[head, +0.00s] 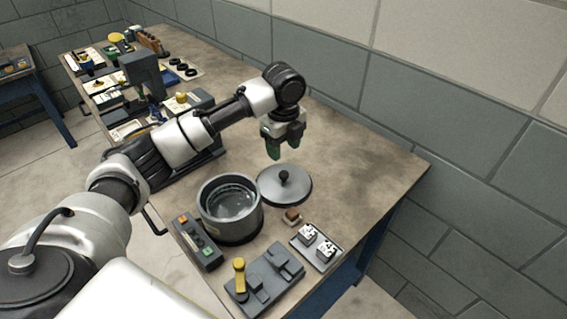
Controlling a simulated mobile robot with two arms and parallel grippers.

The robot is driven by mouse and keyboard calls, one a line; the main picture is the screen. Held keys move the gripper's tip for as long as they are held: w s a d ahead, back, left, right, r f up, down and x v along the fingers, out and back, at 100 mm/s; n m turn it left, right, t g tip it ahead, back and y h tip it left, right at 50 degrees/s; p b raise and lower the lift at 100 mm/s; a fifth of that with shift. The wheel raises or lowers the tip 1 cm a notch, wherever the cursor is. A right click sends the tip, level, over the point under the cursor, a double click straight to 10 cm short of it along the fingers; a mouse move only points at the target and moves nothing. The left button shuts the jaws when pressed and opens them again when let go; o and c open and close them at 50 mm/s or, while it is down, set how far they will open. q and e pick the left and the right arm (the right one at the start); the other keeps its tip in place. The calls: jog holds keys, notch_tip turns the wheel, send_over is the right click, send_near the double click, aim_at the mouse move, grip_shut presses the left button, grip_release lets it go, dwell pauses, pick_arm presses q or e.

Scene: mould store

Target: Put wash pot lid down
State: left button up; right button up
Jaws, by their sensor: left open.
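The wash pot lid (293,191) is a round grey metal disc with a black knob on top. It lies flat on the bench, just right of the wash pot. The wash pot (232,225) is a round grey metal pot, uncovered, with clear liquid visible inside. My left gripper (284,146) has greenish fingers, is open and empty, and hangs above and behind the lid, apart from its knob. My right gripper is not in the picture.
A control box (197,243) stands left of the pot. In front are a grey fixture with a yellow handle (239,270), a tray with two patterned blocks (325,262) and a small brown item (292,215). The bench (365,170) is clear at the right.

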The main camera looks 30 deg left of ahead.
pick_arm(q)
notch_tip(320, 180, up, 3)
jog(key=shift+f, duration=0.15)
dwell(0.4)
